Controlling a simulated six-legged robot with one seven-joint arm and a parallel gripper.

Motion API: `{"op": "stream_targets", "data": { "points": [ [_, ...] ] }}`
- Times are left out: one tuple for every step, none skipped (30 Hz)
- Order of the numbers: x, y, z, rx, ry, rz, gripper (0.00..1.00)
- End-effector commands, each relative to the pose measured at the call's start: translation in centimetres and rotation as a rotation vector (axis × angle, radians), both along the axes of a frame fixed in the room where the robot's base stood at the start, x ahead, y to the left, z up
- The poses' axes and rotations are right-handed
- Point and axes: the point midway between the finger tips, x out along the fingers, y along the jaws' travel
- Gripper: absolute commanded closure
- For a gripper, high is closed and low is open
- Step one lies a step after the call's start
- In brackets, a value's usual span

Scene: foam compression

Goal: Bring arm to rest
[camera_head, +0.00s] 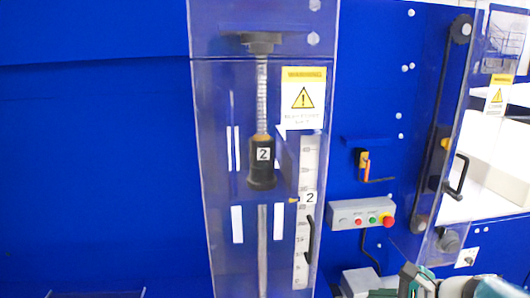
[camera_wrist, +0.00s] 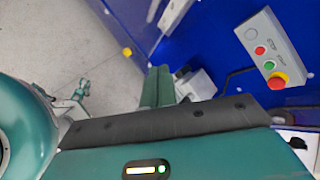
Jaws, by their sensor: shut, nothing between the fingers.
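My gripper (camera_wrist: 158,72) shows in the wrist view as two green fingers side by side, shut with nothing between them. They extend past a dark band on my green gripper body. In the head view, green and white parts of my arm (camera_head: 412,281) show at the bottom right edge, below the control box (camera_head: 362,213). Most of the arm is out of that view, and the fingers cannot be made out clearly there.
The control box, with red and green buttons, also shows in the wrist view (camera_wrist: 262,48). A clear-fronted column holds a black weight (camera_head: 262,172) marked 2. A clear door (camera_head: 478,120) with a black handle is at right.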

Motion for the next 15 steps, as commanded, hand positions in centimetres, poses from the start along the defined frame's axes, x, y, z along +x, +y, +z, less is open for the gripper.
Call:
{"op": "stream_targets", "data": {
  "points": [
    [-0.7, 2.9, 0.4, -0.119, -0.012, 0.146, 1.00],
    [-1.4, 4.3, 0.3, -0.200, -0.018, 0.237, 1.00],
    [-2.3, 6.0, 0.3, -0.308, -0.029, 0.358, 1.00],
    [-2.9, 7.1, 0.3, -0.390, -0.039, 0.448, 1.00],
    [-3.6, 8.0, 0.3, -0.474, -0.052, 0.538, 1.00],
    [-4.5, 9.2, 0.3, -0.584, -0.071, 0.655, 1.00],
    [-5.2, 9.9, 0.4, -0.669, -0.087, 0.742, 1.00],
    [-5.8, 10.5, 0.5, -0.754, -0.106, 0.827, 1.00],
    [-6.6, 11.1, 0.7, -0.868, -0.131, 0.936, 1.00],
    [-7.2, 11.4, 0.8, -0.951, -0.150, 1.013, 1.00],
    [-7.6, 11.7, 1.0, -1.029, -0.169, 1.083, 1.00],
    [-8.1, 12.0, 1.3, -1.126, -0.192, 1.169, 1.00],
    [-8.4, 12.1, 1.6, -1.191, -0.209, 1.223, 1.00],
    [-8.6, 12.2, 1.8, -1.251, -0.222, 1.271, 1.00],
    [-8.9, 12.3, 2.1, -1.316, -0.239, 1.323, 1.00]
  ]
}}
